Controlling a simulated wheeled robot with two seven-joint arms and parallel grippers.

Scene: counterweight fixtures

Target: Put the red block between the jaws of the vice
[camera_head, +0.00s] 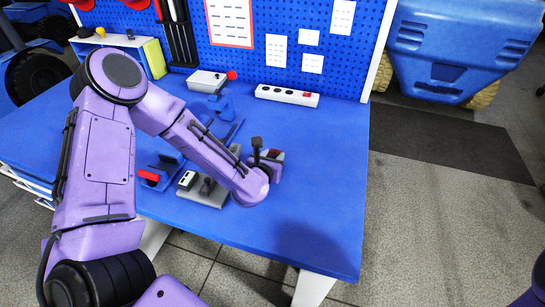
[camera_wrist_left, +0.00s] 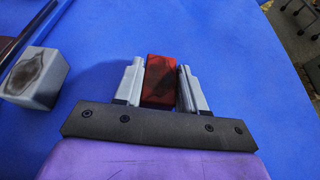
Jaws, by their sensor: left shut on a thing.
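The red block (camera_wrist_left: 159,80) sits between the two grey fingers of my left gripper (camera_wrist_left: 160,85) in the left wrist view. The fingers are shut on its sides. In the head view my left gripper (camera_head: 274,158) is over the right part of the blue table, and a little of the block's red shows there. Whether the block touches the table I cannot tell. A blue fixture (camera_head: 219,104) that looks like the vice stands behind my left forearm, left of the gripper. The forearm hides part of it, and its jaw gap is not clear. My right gripper is out of view.
A second blue fixture with a red part (camera_head: 149,176) and a grey fixture (camera_head: 214,196) stand left of the gripper. A power strip (camera_head: 287,95) and a white box (camera_head: 207,81) lie at the back. The table's right side (camera_head: 335,170) is clear.

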